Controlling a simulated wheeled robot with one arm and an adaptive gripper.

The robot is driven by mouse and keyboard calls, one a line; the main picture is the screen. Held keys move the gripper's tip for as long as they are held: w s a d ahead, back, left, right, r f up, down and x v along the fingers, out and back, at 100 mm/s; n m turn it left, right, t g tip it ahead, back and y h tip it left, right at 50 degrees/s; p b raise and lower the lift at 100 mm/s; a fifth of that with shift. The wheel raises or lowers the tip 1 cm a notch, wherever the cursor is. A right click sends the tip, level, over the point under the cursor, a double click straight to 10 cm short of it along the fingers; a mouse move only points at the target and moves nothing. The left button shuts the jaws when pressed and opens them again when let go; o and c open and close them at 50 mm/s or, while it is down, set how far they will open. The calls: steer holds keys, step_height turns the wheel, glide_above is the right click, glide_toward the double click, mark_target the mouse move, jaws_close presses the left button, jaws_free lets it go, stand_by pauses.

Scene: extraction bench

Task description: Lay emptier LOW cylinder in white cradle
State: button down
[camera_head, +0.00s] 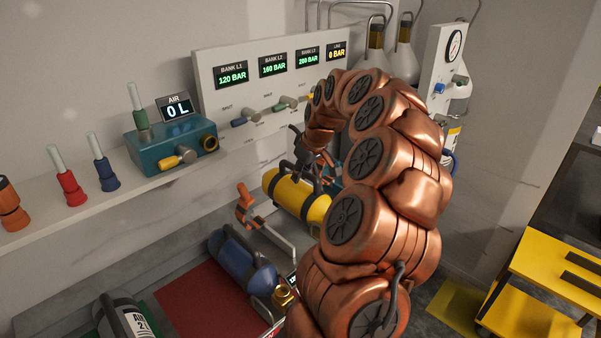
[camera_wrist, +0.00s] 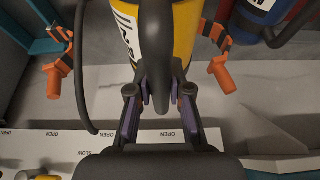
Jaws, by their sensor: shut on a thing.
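My gripper (camera_wrist: 160,98) is shut on the dark carry handle (camera_wrist: 158,75) of a yellow cylinder (camera_wrist: 184,32). In the head view the yellow cylinder (camera_head: 285,188) lies on its side, tilted, beside the bench front. Orange clamps (camera_wrist: 55,75) (camera_wrist: 221,75) stand on both sides of it in the wrist view; I cannot tell whether it touches them. A blue cylinder (camera_head: 240,262) lies lower down, and a dark grey cylinder marked AIR (camera_head: 122,318) is at the lower left.
A panel (camera_head: 215,103) at the back shows bank and line pressures, the line at 0 BAR. A teal unit (camera_head: 165,145) reading 0 L sits on the white shelf (camera_head: 95,203). A red mat (camera_head: 200,305) lies below. A yellow cart (camera_head: 560,270) stands right. My arm hides the right middle.

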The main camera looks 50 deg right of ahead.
mark_target(314, 177)
steer(key=shift+d+f+b, duration=0.1)
steer(key=shift+f+b, duration=3.6)
steer(key=shift+f, duration=1.5)
steer(key=shift+f+b, duration=0.4)
steer(key=shift+b, duration=0.05)
steer(key=c, duration=1.1)
jaws_free()
steer(key=shift+o, duration=0.5)
steer(key=shift+f, duration=0.1)
steer(key=v, duration=1.2)
steer(key=shift+a, duration=0.2)
